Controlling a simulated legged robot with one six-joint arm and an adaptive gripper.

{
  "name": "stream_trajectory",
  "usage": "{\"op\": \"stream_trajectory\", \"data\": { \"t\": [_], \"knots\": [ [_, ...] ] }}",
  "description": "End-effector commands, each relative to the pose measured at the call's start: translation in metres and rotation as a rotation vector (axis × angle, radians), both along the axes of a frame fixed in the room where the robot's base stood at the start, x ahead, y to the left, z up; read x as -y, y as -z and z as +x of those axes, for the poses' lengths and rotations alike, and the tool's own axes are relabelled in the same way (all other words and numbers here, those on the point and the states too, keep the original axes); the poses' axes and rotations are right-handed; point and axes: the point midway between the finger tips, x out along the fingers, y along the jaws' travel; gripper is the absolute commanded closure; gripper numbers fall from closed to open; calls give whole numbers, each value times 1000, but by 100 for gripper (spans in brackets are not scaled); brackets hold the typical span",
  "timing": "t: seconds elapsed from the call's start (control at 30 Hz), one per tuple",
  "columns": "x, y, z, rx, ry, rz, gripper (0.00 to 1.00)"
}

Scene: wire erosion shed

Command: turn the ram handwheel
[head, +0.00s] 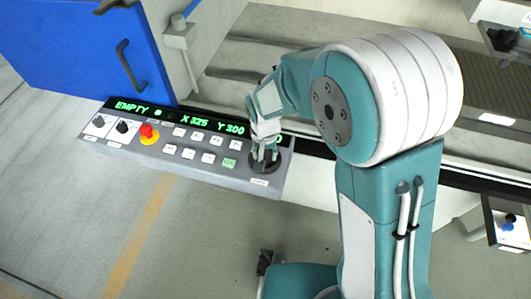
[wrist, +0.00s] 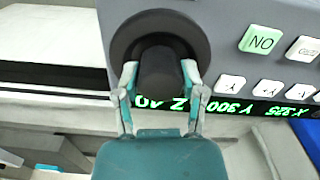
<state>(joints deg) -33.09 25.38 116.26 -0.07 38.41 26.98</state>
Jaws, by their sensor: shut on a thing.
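The ram handwheel is a dark round wheel (head: 268,167) at the right end of the grey control panel. In the wrist view its dark disc (wrist: 124,42) fills the top middle, with a black raised grip (wrist: 160,72) across its centre. My gripper (head: 264,152) reaches down onto it. In the wrist view my gripper (wrist: 160,75) has one finger on each side of the raised grip, shut on it. The fingers and wrist hide part of the wheel in the head view.
The control panel (head: 195,172) carries a green display (head: 190,120) reading EMPTY, X 325 and Y 300, a red stop button (head: 147,131), two black knobs and several white keys. A blue door (head: 85,50) stands at the left.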

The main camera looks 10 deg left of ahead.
Motion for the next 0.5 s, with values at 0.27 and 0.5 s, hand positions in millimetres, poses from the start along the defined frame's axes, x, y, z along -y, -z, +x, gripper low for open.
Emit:
{"op": "stream_trajectory", "data": {
  "t": [0.27, 0.5],
  "knots": [
    [0, 3, -1, -3, 261, 0, 95],
    [1, 3, -1, -4, 489, 0, 95]
  ]
}}
